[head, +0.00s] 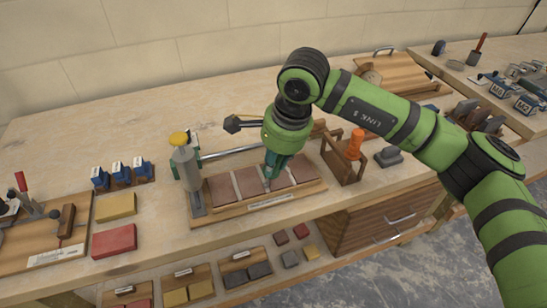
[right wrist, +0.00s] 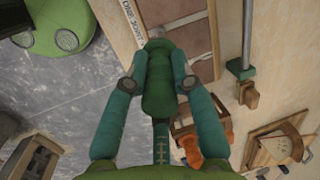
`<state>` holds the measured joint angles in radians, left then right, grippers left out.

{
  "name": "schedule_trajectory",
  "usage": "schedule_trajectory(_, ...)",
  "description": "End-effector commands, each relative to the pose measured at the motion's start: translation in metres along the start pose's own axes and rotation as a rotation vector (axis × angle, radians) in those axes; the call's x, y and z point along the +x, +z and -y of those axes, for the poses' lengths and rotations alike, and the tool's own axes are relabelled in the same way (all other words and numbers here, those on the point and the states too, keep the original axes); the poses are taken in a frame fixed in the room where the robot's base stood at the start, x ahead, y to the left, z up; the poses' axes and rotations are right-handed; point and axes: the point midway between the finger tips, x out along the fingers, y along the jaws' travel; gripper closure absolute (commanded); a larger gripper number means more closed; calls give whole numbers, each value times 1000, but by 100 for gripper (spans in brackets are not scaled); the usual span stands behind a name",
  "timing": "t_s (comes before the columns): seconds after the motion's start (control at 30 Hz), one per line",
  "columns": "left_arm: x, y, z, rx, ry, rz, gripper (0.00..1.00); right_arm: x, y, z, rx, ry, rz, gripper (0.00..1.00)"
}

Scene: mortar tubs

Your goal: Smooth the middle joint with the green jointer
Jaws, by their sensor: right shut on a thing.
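The board (head: 288,202) on the bench carries a row of several reddish-brown bricks (head: 220,189) with pale joints between them. My right gripper (head: 275,160) is above the middle of the row, pointing down. In the right wrist view its two teal fingers (right wrist: 159,70) are shut on the green jointer (right wrist: 158,95), gripping its thick handle. The jointer's lower end is close to the middle joint (head: 267,185); the fingers partly hide it, and I cannot tell whether it touches. My left gripper is not in view.
A grey upright device with a yellow top (head: 179,138) stands at the board's left end, with a metal rod behind the bricks. A wooden rack (head: 345,165) with an orange-handled tool (head: 355,145) stands close on the right. Yellow (head: 115,207) and red blocks (head: 114,241) lie left.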

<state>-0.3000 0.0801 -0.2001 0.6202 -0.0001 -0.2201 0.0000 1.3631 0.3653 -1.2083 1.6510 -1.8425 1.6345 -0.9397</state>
Motion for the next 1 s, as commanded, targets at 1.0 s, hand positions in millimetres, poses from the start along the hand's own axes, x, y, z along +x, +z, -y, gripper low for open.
schedule_trajectory(1.0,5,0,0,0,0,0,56,-9,4,-12,-1,0,0,100)
